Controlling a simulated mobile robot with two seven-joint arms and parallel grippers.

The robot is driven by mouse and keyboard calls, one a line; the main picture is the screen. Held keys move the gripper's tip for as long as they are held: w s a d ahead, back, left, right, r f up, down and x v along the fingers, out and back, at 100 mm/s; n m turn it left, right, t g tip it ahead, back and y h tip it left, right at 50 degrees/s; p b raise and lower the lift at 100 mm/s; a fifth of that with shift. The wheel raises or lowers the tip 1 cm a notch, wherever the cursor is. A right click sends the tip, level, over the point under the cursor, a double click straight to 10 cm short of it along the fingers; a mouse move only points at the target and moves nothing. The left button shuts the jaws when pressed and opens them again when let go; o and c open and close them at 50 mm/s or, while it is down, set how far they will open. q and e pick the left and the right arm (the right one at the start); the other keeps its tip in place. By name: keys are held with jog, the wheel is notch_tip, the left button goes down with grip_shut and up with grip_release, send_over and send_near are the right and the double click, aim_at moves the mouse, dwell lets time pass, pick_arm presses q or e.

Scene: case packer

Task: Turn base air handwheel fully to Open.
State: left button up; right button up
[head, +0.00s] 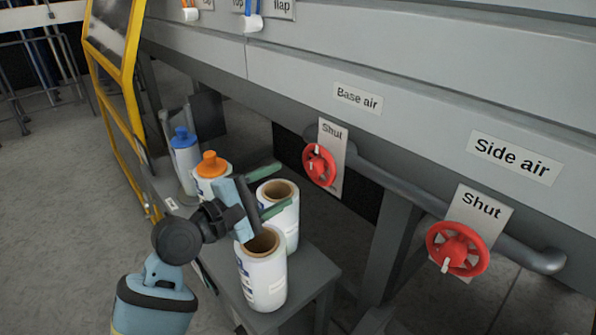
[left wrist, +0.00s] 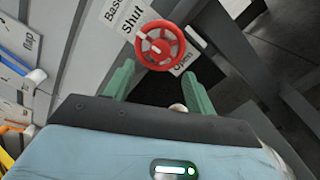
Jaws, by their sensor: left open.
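The base air handwheel (head: 319,165) is a red spoked wheel on a pale plate under the "Base air" label (head: 357,98). The word "Shut" shows above the wheel. In the left wrist view the base air handwheel (left wrist: 159,45) lies just beyond the fingertips, with "Shut" on one side and "Open" on the other. A pale mark shows on its rim. My left gripper (head: 280,187) is open, with green fingers pointing toward the wheel, apart from it. In the left wrist view the left gripper (left wrist: 158,80) has nothing between its fingers. My right gripper is not in view.
The side air handwheel (head: 457,248) is at right, under its "Side air" label (head: 514,157). A grey pipe (head: 400,182) runs behind the wheels. Below my left gripper, a grey bench (head: 312,275) holds white rolls (head: 262,275) and capped bottles (head: 185,158). A yellow-framed guard (head: 127,95) stands at left.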

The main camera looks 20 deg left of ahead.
aim_at(312, 169)
pick_arm(q)
jog(key=shift+x, duration=3.9)
jog(key=c, duration=1)
